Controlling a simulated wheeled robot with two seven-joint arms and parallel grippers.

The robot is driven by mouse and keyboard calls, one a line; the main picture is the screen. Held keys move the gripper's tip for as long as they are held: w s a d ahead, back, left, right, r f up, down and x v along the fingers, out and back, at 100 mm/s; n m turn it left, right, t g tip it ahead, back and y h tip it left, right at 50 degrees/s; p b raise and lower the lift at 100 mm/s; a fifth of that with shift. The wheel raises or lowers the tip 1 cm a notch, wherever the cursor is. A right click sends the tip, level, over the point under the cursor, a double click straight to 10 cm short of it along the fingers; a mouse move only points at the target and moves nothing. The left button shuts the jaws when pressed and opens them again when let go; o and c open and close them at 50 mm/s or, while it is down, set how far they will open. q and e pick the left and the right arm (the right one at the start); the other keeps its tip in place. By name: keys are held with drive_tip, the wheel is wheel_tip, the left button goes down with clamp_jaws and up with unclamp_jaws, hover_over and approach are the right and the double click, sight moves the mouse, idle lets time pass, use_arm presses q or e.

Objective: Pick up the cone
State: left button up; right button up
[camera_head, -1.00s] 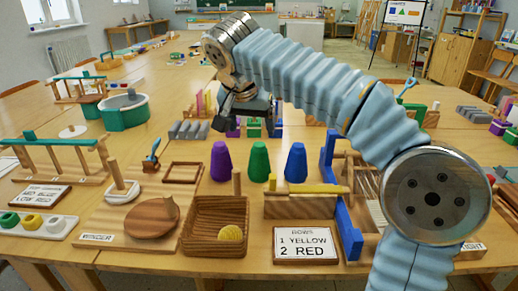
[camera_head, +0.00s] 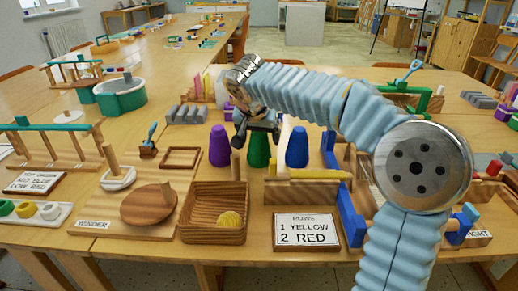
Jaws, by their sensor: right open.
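Three cones stand upright in a row on the wooden table: a purple cone (camera_head: 219,147), a green cone (camera_head: 259,157) and a blue cone (camera_head: 297,147). My right gripper (camera_head: 257,138) hangs at the end of the blue ribbed arm. It is open and empty, pointing down, and it overlaps the upper part of the green cone in the picture. I cannot tell whether it touches the cone. My left gripper is out of view.
A wooden basket (camera_head: 193,231) with a yellow ball (camera_head: 231,220) stands in front of the cones. Nearby are a yellow bar (camera_head: 307,174), a blue upright frame (camera_head: 349,217), a sign (camera_head: 306,232) and an empty wooden frame (camera_head: 181,150).

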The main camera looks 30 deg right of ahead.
drive_tip(key=shift+w+d+f, duration=0.1)
drive_tip(key=shift+w+f, duration=0.05)
drive_tip(key=shift+f, duration=0.2)
drive_tip(key=c, duration=1.2)
drive_tip(key=shift+r, duration=0.15)
drive_tip(key=shift+r, duration=0.25)
wheel_tip(320, 180, up, 3)
drive_tip(key=s+a+r, duration=0.6)
drive_tip(key=s, duration=0.1)
drive_tip(key=s+a+r, duration=0.3)
drive_tip(key=shift+s+a+r, duration=0.1)
drive_tip(key=shift+s+r, duration=0.05)
drive_tip(key=shift+s, duration=0.15)
